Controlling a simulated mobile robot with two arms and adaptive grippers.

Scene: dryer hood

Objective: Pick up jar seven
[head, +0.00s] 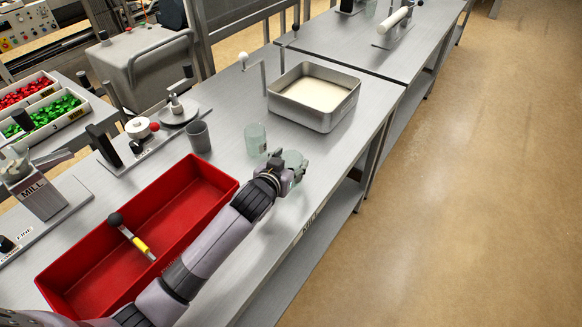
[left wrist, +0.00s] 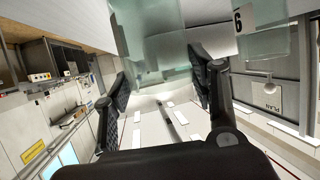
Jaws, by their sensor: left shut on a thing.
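My left gripper (head: 297,173) is at the right end of its arm, over the steel bench near its front edge. It is shut on a pale green glass jar (head: 292,157), partly hidden behind the fingers. In the left wrist view the held jar (left wrist: 152,45) stands between the two fingers (left wrist: 162,75). No number shows on it. A second glass jar (head: 255,138) stands on the bench to the left of the held one. In the left wrist view a glass jar labelled 6 (left wrist: 262,42) is at the upper right. My right gripper is not in view.
A red tray (head: 222,183) with a yellow-banded tool (head: 138,243) lies left of my arm. A metal pan (head: 322,119) of pale material stands behind the jars. A grey cup (head: 199,137) stands left. Bare bench lies right of the jars.

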